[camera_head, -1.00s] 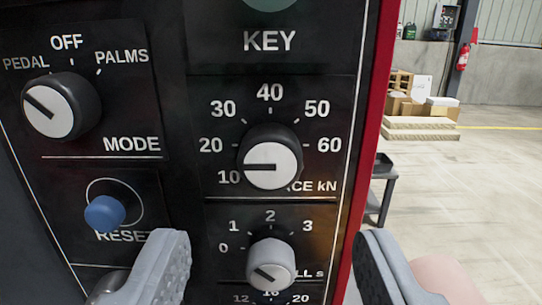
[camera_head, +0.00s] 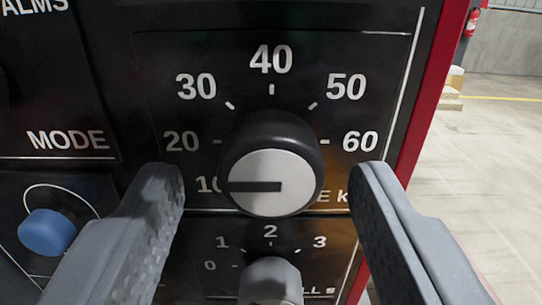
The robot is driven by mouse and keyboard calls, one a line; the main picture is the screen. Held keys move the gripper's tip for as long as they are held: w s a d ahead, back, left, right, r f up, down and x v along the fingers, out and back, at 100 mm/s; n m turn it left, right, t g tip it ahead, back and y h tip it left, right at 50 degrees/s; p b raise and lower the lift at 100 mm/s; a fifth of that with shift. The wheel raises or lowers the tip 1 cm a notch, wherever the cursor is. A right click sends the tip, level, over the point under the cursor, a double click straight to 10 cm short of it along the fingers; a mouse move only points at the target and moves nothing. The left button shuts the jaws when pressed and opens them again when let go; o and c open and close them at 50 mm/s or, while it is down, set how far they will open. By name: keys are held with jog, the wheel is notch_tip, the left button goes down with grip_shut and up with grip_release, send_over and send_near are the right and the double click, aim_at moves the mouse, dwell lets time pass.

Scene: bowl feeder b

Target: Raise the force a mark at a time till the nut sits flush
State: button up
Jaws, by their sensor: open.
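The force knob (camera_head: 272,165), black with a pale face and a dark pointer line, is in the middle of the view. Its pointer is horizontal and points left, at the 10 mark. Its scale runs from 10 to 60 kN, and the knob covers part of the FORCE label. My gripper (camera_head: 267,180) is open, one finger on each side of the knob and apart from it, with gaps on both sides. The nut is not in view.
Below sits a smaller grey dwell knob (camera_head: 270,281), its label partly hidden. The red panel edge (camera_head: 428,100) is on the right, with open floor (camera_head: 490,170) beyond.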

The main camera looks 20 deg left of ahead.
jog(key=shift+w+a+r, duration=0.1)
jog(key=shift+w+r, duration=0.1)
jog(key=shift+w, duration=0.05)
jog(key=shift+w+f+p, duration=0.1)
jog(key=shift+w+p, duration=0.2)
jog(key=shift+w, duration=0.1)
